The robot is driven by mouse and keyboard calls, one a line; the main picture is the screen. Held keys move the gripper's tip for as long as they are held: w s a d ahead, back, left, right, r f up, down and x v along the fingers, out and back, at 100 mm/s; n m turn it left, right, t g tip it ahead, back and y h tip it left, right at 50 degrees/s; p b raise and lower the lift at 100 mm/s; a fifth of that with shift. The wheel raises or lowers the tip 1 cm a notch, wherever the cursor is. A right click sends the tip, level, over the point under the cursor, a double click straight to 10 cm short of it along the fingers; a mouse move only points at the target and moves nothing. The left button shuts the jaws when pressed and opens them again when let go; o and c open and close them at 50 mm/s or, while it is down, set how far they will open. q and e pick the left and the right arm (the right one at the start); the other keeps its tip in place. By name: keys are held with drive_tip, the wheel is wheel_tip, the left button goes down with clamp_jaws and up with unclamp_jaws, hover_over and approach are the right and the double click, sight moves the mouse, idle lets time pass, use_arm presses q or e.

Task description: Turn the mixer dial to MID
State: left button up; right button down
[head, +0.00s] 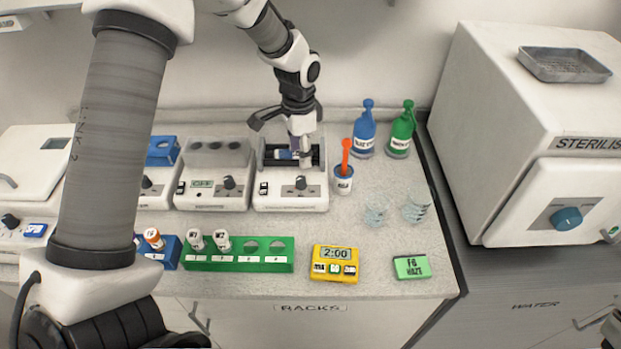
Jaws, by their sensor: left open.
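A white bench unit (290,201) with a dark framed bay on top stands near the back wall, with a small dark dial (300,183) on its front. It looks like the mixer, but its dial markings are too small to read. My left gripper (287,119) is open, pointing down above this unit's bay, behind and above the dial and apart from it. A white-topped piece with purple and blue parts shows below the gripper in the bay; I cannot tell whether the fingers touch it. My right gripper is not in view.
A similar unit (206,199) with a display and dial stands to the left. An orange-handled item in a cup (344,183), blue (364,136) and green (402,134) bottles stand to the right.

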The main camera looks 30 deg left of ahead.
sight(301, 178)
use_arm(q)
drive_tip(key=shift+s+f, duration=0.35)
drive_tip(key=shift+f, duration=0.2)
drive_tip(key=f, duration=0.2)
drive_tip(key=f+p, duration=0.1)
drive_tip(key=f, duration=0.1)
drive_tip(key=f+p, duration=0.1)
drive_tip(key=f, duration=0.2)
drive_tip(key=shift+w, duration=0.35)
drive_tip(key=shift+s+f, duration=0.15)
drive_tip(key=shift+f, duration=0.2)
clamp_jaws()
